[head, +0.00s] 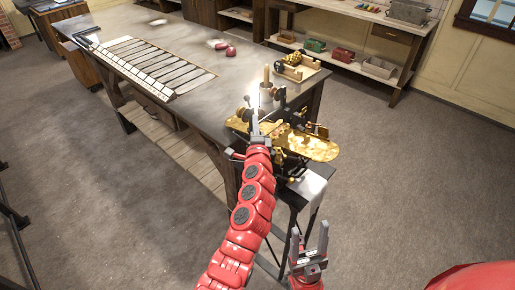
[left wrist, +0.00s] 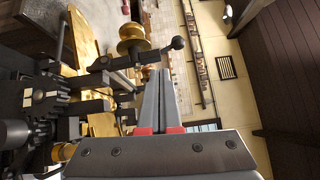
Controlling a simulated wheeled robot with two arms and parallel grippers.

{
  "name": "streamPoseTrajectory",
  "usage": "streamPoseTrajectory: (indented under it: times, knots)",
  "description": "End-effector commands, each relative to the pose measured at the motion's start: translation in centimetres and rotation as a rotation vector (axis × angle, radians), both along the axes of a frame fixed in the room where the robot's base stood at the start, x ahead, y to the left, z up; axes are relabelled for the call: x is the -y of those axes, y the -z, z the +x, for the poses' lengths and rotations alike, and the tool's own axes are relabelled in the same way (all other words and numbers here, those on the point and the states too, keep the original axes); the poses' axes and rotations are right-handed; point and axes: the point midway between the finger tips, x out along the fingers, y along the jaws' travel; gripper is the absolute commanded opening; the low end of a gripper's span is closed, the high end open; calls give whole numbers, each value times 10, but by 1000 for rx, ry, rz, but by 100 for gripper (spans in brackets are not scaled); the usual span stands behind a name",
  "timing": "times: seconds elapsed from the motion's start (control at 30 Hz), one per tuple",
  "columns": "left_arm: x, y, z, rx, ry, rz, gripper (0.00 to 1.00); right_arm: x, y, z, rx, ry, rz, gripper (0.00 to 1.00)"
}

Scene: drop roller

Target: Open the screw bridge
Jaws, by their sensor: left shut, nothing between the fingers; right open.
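A brass and black machine (head: 318,147) stands at the near right corner of the workbench, with golden plates and dark metal parts. I cannot tell for sure which part is the screw bridge. My left gripper (head: 255,121) is shut and empty, just in front of the machine's left side. In the left wrist view its fingers (left wrist: 158,82) point toward a dark lever with a black ball knob (left wrist: 178,43) and a brass spool (left wrist: 132,42). Whether they touch the lever is unclear. My right gripper (head: 309,240) is open and empty, low and in front of the machine.
The workbench (head: 190,50) carries a row of pale slats (head: 155,66), red objects (head: 231,51), a candle-like post (head: 266,76) and a small wooden tray (head: 297,70). Shelves (head: 365,60) stand at the back.

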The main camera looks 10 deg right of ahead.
Motion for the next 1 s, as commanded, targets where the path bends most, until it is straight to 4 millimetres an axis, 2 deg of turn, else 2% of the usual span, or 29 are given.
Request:
streamPoseTrajectory:
  times: [0.27, 0.6, 0.8, 1.0]
  knots:
    - [-6, 4, -52, 1, 3, -1, 0, 0, 4, 0, -1, 0, 0, 59]
    - [-13, 8, -113, 2, 4, 0, 0, 0, 21, 0, -1, 0, 0, 59]
    - [-15, 7, -132, 1, 2, 0, 0, 0, 26, 0, -1, 0, 0, 59]
    - [-16, 7, -136, 0, 2, 0, 0, 0, 27, 0, -1, 0, 0, 59]
